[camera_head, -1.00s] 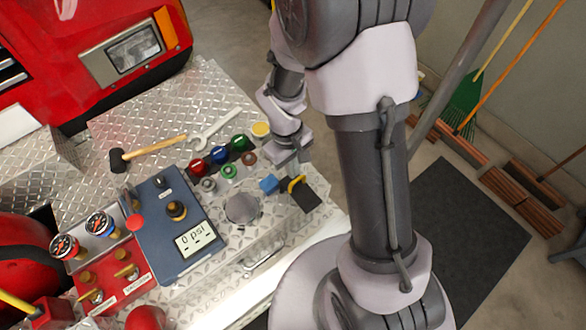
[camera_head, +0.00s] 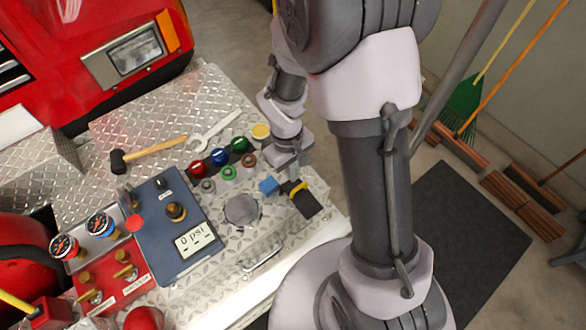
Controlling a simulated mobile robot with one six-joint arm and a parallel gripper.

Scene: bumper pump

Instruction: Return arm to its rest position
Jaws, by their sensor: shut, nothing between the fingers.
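My arm runs down the middle of the view, its thick grey and pale links hiding much of the scene behind them. My gripper (camera_head: 290,178) hangs at the end of the thinner wrist links, over the right part of the diamond-plate bumper (camera_head: 225,105). It is shut and holds nothing that I can see. A small blue block (camera_head: 268,187) and a black and yellow piece (camera_head: 304,203) show just below it. I cannot tell whether the gripper touches either one.
A blue pump panel (camera_head: 170,225) reads 0 psi. Coloured caps, a hammer (camera_head: 150,153) and a wrench (camera_head: 215,128) lie on the bumper. A red truck front (camera_head: 90,55) stands at upper left. Brooms lean at right beside a dark floor mat (camera_head: 460,235).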

